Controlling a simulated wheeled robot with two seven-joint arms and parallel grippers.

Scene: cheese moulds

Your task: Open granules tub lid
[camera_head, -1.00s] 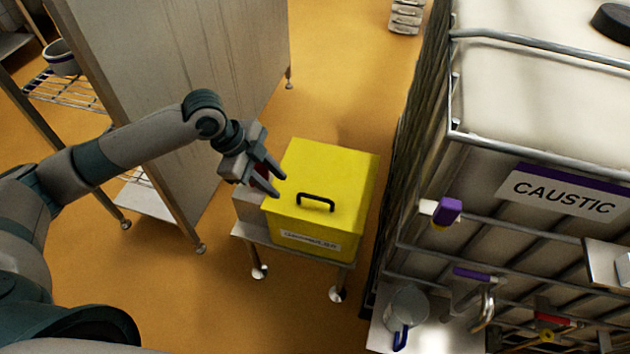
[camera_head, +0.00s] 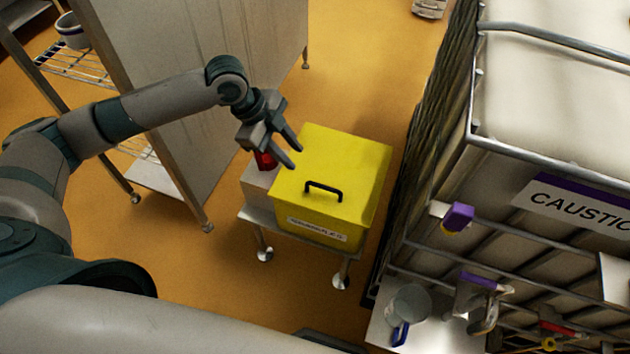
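The granules tub (camera_head: 314,228) is a yellow box with a printed label on its front, standing on a small metal stand. Its yellow lid (camera_head: 345,160) is closed and has a black bar handle (camera_head: 323,190) near the front edge. My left gripper (camera_head: 294,157) is open and empty, with its fingers spread above the lid's left side, up and left of the handle. I cannot tell whether a fingertip touches the lid. My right gripper is out of view; a pale arm link of mine crosses the bottom left.
A grey box with a red item (camera_head: 265,160) sits left of the tub on the stand (camera_head: 256,216). A caged tank labelled CAUSTIC (camera_head: 580,203) stands close on the right. A jug (camera_head: 408,303) is at its foot. A tall steel cabinet (camera_head: 200,80) is behind left.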

